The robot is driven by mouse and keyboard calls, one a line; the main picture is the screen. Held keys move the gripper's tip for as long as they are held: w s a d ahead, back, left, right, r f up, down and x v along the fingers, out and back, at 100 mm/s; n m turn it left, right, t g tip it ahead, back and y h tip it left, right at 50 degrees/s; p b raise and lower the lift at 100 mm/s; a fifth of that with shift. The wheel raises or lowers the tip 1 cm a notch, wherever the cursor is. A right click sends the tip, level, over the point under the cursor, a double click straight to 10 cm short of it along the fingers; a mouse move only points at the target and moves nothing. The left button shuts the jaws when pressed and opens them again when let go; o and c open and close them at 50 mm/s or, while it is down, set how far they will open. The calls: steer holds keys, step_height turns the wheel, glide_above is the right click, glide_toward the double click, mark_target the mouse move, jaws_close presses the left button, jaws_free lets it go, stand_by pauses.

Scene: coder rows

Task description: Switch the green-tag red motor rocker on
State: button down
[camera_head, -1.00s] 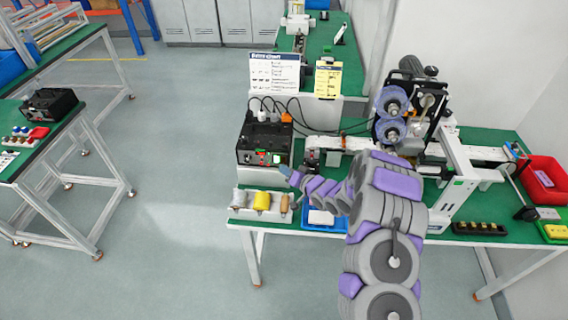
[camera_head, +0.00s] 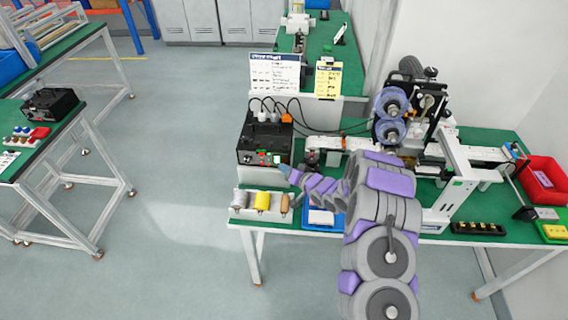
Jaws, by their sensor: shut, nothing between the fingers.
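A black control box (camera_head: 252,146) stands at the left end of the green-topped bench. Its front face carries small controls, among them a green mark (camera_head: 264,153), red spots and a pale lit patch (camera_head: 277,160). Which of these is the red motor rocker is too small to tell. My gripper (camera_head: 283,167) is shut and empty, its tip at the right lower part of the box front. Whether it touches the box I cannot tell. My purple and grey arm reaches up from the lower right and hides part of the bench.
Below the box, a holder (camera_head: 238,212) carries a white, a yellow and a brown roll. A blue tray (camera_head: 311,226) lies beside it. Cables rise from the box top. The coder machine (camera_head: 408,105) stands to the right, with a red bin (camera_head: 541,172) beyond. Open floor lies left.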

steer(key=shift+w, duration=0.1)
stand_by(0.5)
steer(key=shift+s+r, duration=0.15)
steer(key=shift+s, duration=0.6)
steer(key=shift+s, duration=0.1)
steer(key=shift+s+r+p, duration=0.2)
steer(key=shift+s, duration=1)
steer(key=shift+s+r+p, duration=0.15)
steer(key=shift+s, duration=1)
steer(key=shift+r, duration=0.1)
